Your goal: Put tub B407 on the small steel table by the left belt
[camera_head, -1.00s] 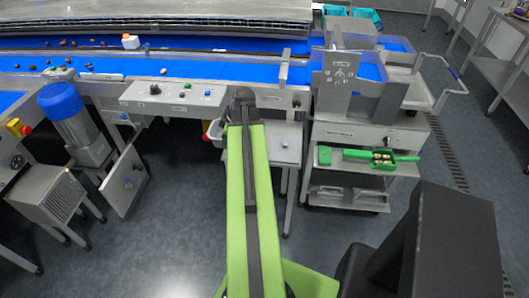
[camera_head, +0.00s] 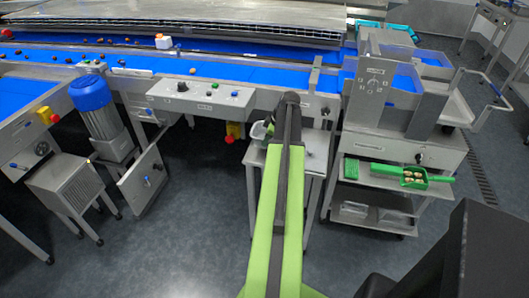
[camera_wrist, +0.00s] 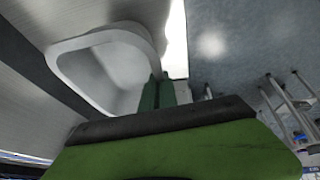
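A pale tub (camera_head: 258,131) shows just left of my arm's end in the head view, partly hidden by the arm. In the wrist view the tub (camera_wrist: 62,62) is large, its open mouth and rim close to the green fingers. My gripper (camera_wrist: 158,92) has its fingers close together at the tub's wall and appears shut on it. No label is readable. The small steel table (camera_head: 317,146) stands in front of the belt, under and behind my arm. The tub appears over its back left part; I cannot tell whether it touches the top.
The blue belt (camera_head: 215,66) and a control box (camera_head: 200,97) lie behind. A red and yellow stop button (camera_head: 233,131) is left of the tub. Open floor lies at front left.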

